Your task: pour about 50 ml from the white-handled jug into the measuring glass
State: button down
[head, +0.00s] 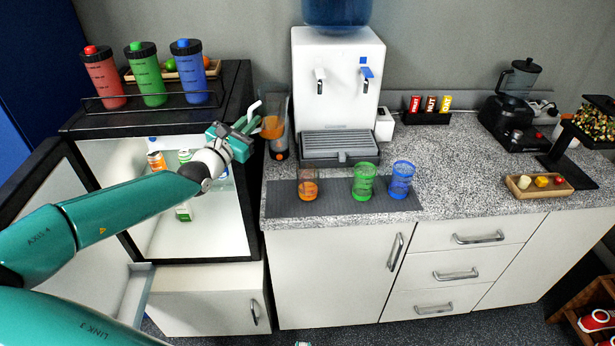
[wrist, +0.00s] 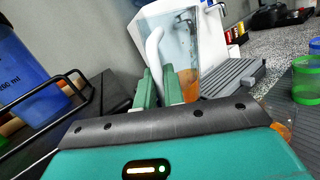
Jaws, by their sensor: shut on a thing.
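The clear jug (head: 273,128) with orange liquid and a white handle (head: 253,107) is left of the water dispenser, near the counter's left end. My gripper (head: 236,140) is shut on the handle; in the wrist view the fingers (wrist: 162,88) close around the white handle (wrist: 154,50), with the clear jug (wrist: 180,42) beyond. The jug's base and exact tilt are hard to tell. A clear glass (head: 308,186), probably the measuring glass, stands upright on the dark mat, right of and nearer than the jug, with orange liquid low in it.
A green glass (head: 364,182) and a blue glass (head: 401,180) stand on the mat (head: 335,207). The dispenser (head: 337,85) with its drip tray (head: 340,146) stands behind. Bottles (head: 145,75) stand in a rack on the open fridge at left.

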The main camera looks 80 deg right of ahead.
jog(key=shift+n+y, duration=0.4)
jog(key=shift+y, duration=0.2)
notch_tip(320, 180, up, 6)
jog(key=shift+s+f+b, duration=0.1)
jog(key=shift+b, duration=0.5)
jog(key=shift+d+n+t+y+b, duration=0.3)
jog(key=shift+n+b, duration=0.1)
jog(key=shift+n, duration=0.4)
